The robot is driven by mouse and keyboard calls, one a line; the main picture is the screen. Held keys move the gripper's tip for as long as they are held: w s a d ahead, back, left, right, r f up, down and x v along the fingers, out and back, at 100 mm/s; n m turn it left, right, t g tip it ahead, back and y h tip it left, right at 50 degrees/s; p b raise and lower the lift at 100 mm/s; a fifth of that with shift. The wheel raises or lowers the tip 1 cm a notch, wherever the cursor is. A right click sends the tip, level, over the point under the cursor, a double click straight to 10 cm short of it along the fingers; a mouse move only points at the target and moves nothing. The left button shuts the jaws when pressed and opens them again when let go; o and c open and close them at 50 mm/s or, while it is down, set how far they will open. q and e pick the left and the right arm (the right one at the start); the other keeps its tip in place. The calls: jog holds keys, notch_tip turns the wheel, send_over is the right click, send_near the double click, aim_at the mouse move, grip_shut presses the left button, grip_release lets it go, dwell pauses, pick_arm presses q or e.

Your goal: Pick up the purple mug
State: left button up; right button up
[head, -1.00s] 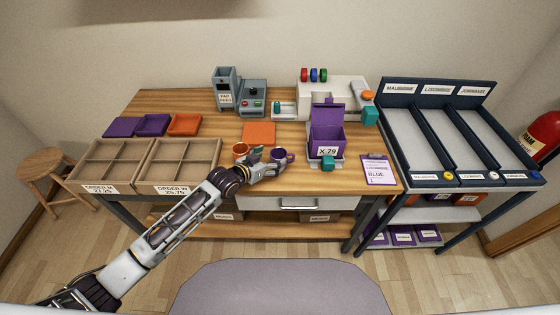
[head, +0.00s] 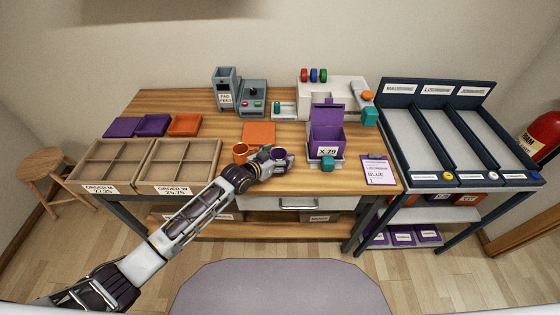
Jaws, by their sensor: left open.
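The purple mug (head: 279,153) stands upright on the wooden table, near its front edge and left of the purple box. My left gripper (head: 271,157) is at the mug's left side, low and close to the table, with its jaws open. It hides part of the mug, and I cannot tell whether the fingers touch it. An orange mug (head: 240,152) stands just left of the gripper. My right gripper is out of view.
An open purple box (head: 326,137) marked X 79 stands right of the mug, with a clipboard (head: 378,170) beyond it. An orange square (head: 259,133) lies behind the mugs. Divided wooden trays (head: 180,163) fill the table's left front.

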pick_arm(q)
jog(key=shift+w+d+f, duration=0.2)
jog(key=shift+w+d, duration=0.05)
jog(key=shift+w, duration=0.1)
dwell(0.3)
jog(key=c, duration=1.2)
